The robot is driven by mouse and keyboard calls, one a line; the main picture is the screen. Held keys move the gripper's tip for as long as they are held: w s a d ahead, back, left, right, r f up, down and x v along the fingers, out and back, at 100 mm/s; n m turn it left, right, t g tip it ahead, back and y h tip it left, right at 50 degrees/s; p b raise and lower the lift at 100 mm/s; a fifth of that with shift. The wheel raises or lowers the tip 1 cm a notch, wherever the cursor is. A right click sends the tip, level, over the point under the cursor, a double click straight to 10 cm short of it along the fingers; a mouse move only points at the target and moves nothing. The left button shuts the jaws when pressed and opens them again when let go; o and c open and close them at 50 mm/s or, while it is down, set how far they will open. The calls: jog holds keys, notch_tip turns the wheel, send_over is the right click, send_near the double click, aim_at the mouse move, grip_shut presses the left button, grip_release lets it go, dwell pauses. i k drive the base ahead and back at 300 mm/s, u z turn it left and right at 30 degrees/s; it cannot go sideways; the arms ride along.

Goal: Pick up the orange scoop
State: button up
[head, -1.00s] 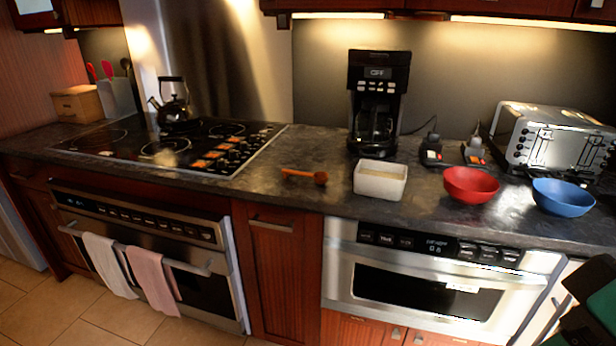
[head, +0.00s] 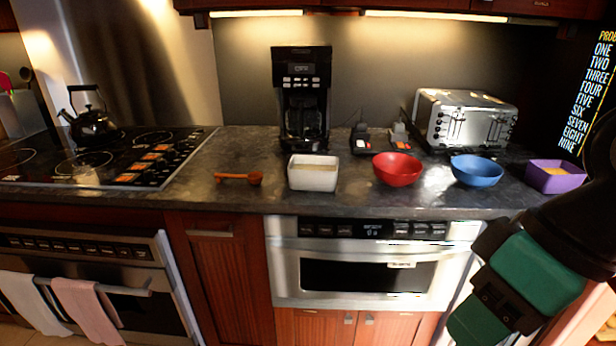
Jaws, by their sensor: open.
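The orange scoop (head: 240,178) lies on the dark countertop (head: 225,200). It is left of a white rectangular container (head: 313,175) and right of the cooktop, with its round bowl end toward the container and its handle pointing left. Nothing covers it. Part of my arm, green and black, shows at the lower right, far from the scoop. I see no gripper fingertips in the frame.
A black coffee maker (head: 302,100) stands behind the container. A red bowl (head: 397,170), a blue bowl (head: 476,171), a purple container (head: 555,177) and a toaster (head: 466,120) are to the right. The cooktop (head: 100,160) is left. Counter around the scoop is clear.

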aim_at(255, 178)
jog(key=u, duration=0.75)
jog(key=i, duration=0.7)
jog(key=u, duration=0.95)
jog(key=i, duration=0.8)
jog(key=z, duration=0.05)
